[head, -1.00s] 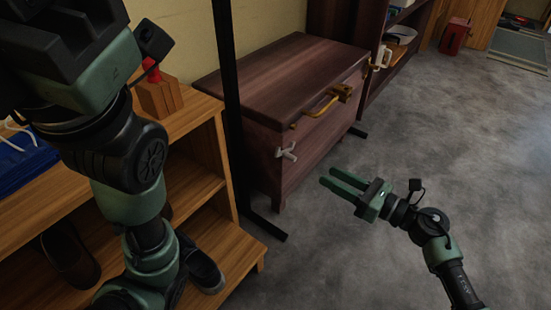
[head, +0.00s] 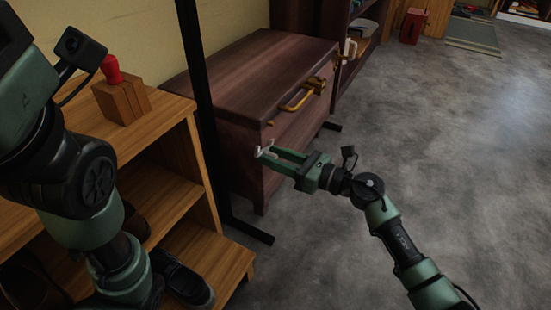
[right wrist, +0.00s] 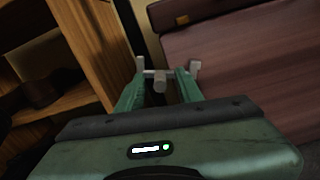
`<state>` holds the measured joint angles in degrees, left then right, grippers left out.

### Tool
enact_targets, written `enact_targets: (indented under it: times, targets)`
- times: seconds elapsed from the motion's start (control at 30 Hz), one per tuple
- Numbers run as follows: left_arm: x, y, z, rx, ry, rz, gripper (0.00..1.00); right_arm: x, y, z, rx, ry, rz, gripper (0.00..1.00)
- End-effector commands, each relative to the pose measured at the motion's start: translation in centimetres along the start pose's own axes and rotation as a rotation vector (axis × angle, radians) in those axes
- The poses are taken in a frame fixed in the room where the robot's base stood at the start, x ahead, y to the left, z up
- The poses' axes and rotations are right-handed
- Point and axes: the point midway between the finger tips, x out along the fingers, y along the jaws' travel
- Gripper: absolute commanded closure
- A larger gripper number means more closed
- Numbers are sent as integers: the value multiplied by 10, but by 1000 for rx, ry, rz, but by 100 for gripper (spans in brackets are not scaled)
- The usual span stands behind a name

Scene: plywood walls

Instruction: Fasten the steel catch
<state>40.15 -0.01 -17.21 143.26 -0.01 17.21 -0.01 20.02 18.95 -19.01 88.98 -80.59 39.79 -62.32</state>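The steel catch (head: 264,150) is a small pale grey fitting with a crossbar, on the front of a dark wooden chest (head: 250,65), near its left corner. The chest's lid looks down. My right gripper (head: 273,157) is at the catch, its two green fingers apart. In the right wrist view the middle of the catch (right wrist: 160,82) shows between the fingers, and its pale ends show by the fingertips. I cannot tell whether the fingers touch it. My left arm fills the left side of the head view; its gripper is not in view.
A brass handle (head: 297,100) and a brass fitting (head: 317,85) stick out from the chest front. A black post (head: 196,100) stands at its left. A wooden shoe rack (head: 160,150) with a red-topped wooden block (head: 122,98) is left. Open grey floor (head: 440,150) lies right.

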Motion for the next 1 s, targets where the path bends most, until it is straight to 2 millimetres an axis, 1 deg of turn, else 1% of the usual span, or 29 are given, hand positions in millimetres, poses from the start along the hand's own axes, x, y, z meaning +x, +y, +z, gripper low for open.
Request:
enact_targets:
  times: [0.13,0.17,0.2,0.27,0.3,1.0]
  targets:
    - [0,0,0,0,0,0,64,0,0,0,0,0,0,64]
    - [0,0,0,0,0,1,64,0,0,0,0,0,0,69]
    - [0,0,0,0,0,1,64,0,0,0,0,0,0,81]
    - [0,0,0,0,0,1,64,0,0,0,0,0,0,97]
    - [0,0,0,0,0,1,64,0,0,0,0,0,0,100]
    - [0,0,0,0,-1,1,64,-1,0,0,1,1,1,100]
